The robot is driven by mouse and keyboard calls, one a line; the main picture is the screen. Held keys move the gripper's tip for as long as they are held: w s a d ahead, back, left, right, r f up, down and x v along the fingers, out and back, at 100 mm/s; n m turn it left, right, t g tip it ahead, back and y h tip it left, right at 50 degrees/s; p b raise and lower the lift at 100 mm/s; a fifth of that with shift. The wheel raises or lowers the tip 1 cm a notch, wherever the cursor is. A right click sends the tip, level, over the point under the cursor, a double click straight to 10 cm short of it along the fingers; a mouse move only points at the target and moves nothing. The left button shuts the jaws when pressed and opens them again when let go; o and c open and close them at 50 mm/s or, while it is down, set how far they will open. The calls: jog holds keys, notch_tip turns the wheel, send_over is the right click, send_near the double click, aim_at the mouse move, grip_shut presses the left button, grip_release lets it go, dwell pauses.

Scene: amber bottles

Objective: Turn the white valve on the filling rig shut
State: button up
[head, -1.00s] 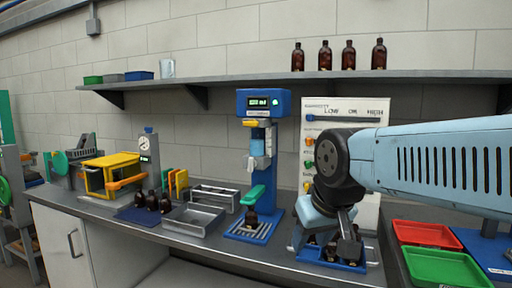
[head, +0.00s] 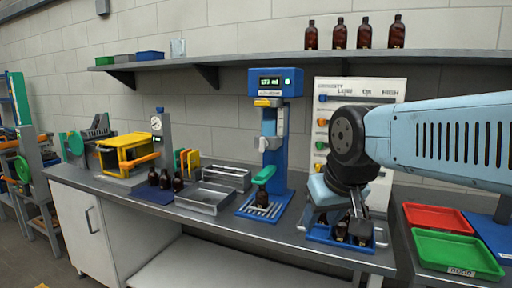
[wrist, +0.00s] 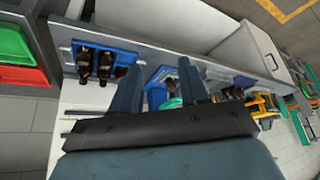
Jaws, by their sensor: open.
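The blue filling rig (head: 288,140) stands on the bench left of my arm, with a lit display at its top. A white fitting on its right side (head: 281,121), likely the valve, is small and its setting cannot be told. A green lever (head: 264,175) sits below it, above a dark bottle (head: 262,197) on the rig's base. My gripper (head: 350,222) points down over the blue bottle rack, right of the rig and apart from it. In the wrist view my gripper (wrist: 158,88) is open and empty, with part of the rig (wrist: 157,98) beyond the fingers.
The blue rack (head: 318,234) holds dark bottles. Red (head: 438,217) and green (head: 455,252) trays lie to the right. A metal tray (head: 205,200), several bottles and a yellow frame (head: 128,152) stand left. A shelf (head: 230,62) with amber bottles runs above.

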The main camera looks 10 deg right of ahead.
jog(key=w+d+n+g+h, duration=0.2)
jog(key=w+d+n+h, duration=0.3)
jog(key=w+n, duration=0.2)
jog(key=n+t+h, duration=0.6)
jog(key=n+t, duration=0.5)
jog(key=n, duration=1)
send_near(261, 142)
jog(key=x, duration=0.9)
jog(key=shift+w+d, duration=0.1)
jog(key=shift+d, duration=0.05)
jog(key=shift+c, duration=0.4)
jog(key=c, duration=0.7)
